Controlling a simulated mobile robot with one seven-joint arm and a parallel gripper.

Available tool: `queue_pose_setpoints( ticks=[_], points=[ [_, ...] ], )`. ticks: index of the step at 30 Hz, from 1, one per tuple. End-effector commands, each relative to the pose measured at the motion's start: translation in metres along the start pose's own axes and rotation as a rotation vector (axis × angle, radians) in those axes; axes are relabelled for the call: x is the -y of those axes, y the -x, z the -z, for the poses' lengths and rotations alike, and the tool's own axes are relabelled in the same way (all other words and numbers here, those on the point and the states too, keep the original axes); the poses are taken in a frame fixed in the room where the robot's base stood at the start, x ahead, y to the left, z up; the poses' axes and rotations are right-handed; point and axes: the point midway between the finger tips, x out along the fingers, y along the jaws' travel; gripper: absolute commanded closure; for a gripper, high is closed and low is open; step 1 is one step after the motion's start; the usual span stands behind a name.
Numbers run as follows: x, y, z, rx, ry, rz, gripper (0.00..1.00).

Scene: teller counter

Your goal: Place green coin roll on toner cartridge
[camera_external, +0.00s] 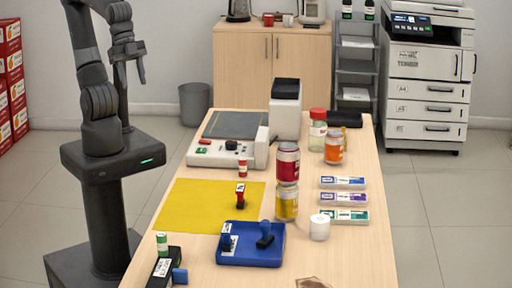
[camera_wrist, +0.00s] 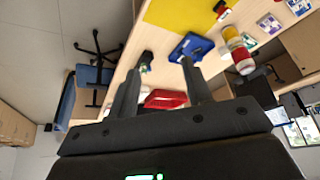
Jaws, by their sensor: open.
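The green coin roll (camera_external: 162,244) is a small upright cylinder with green and white bands, near the front left of the counter. It appears to stand on the far end of a black block with a white label, likely the toner cartridge (camera_external: 174,255); the exact contact is hard to see. The black block also shows in the wrist view (camera_wrist: 147,57), with a small green patch on it. My gripper (camera_external: 131,80) is open and empty, raised well above and beyond the counter's left side. Its two fingers (camera_wrist: 160,66) are apart in the wrist view.
A blue tray (camera_external: 270,258) with stamps lies right of the black block, and a small blue item (camera_external: 180,276) is beside it. A yellow mat (camera_external: 190,207) holds a red stamp (camera_external: 240,196). The front right counter is mostly clear.

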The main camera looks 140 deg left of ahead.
Motion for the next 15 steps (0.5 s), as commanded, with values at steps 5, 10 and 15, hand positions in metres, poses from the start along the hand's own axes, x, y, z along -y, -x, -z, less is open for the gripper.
queue_pose_setpoints(
  ticks=[5, 10, 15],
  points=[
    [0.004, 0.0, -0.037, -0.038, 0.037, 0.007, 0.55],
    [0.004, -0.002, -0.048, -0.047, 0.049, 0.009, 0.55],
    [0.004, -0.002, -0.048, -0.047, 0.049, 0.009, 0.55]
  ],
)
